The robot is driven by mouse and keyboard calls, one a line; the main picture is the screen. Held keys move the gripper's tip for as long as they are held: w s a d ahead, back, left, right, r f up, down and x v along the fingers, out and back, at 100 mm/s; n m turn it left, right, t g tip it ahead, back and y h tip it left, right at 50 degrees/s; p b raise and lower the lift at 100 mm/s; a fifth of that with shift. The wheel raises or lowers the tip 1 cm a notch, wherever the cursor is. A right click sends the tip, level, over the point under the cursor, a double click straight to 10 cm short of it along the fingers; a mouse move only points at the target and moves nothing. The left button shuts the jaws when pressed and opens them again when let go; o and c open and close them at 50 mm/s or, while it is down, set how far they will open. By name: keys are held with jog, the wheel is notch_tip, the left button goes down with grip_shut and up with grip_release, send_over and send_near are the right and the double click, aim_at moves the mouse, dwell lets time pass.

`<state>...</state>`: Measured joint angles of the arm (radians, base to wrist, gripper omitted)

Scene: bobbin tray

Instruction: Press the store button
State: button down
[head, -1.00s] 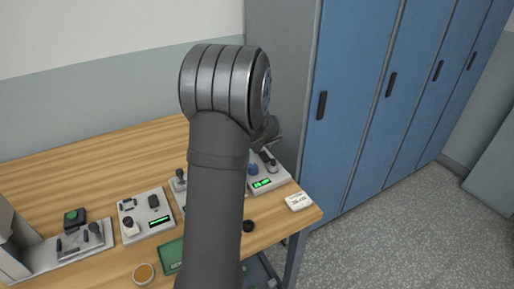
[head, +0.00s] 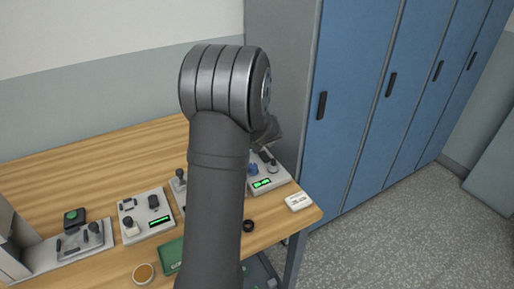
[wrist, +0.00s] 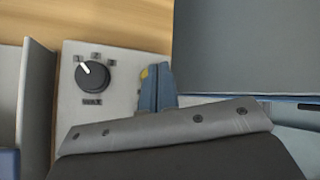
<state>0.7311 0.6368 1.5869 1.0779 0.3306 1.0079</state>
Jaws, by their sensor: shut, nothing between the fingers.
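My gripper (wrist: 157,88) shows in the wrist view with its blue-grey fingers together, over the right edge of a pale panel (wrist: 115,75). A small yellow spot (wrist: 144,73) shows at the left finger; I cannot tell whether it belongs to the finger or the panel. A black knob (wrist: 93,75) with a white pointer and numbered marks is left of the fingers. No button labelled store is readable. In the head view my arm hides most of the gripper, behind and above the right-hand unit with a green display (head: 262,184).
Other control units stand on the wooden table, including a grey one (head: 147,213) and one at the left with a green button (head: 71,215). A white box (head: 298,201) lies near the right edge. Blue lockers (head: 355,100) stand behind at right.

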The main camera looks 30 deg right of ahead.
jog(key=shift+f, duration=0.15)
dwell(0.6)
jog(key=shift+f, duration=0.3)
jog(key=shift+f, duration=0.4)
dwell(0.8)
jog(key=shift+r, duration=0.85)
jog(key=shift+r, duration=2.5)
jog(key=shift+f, duration=0.15)
jog(key=shift+r, duration=2.05)
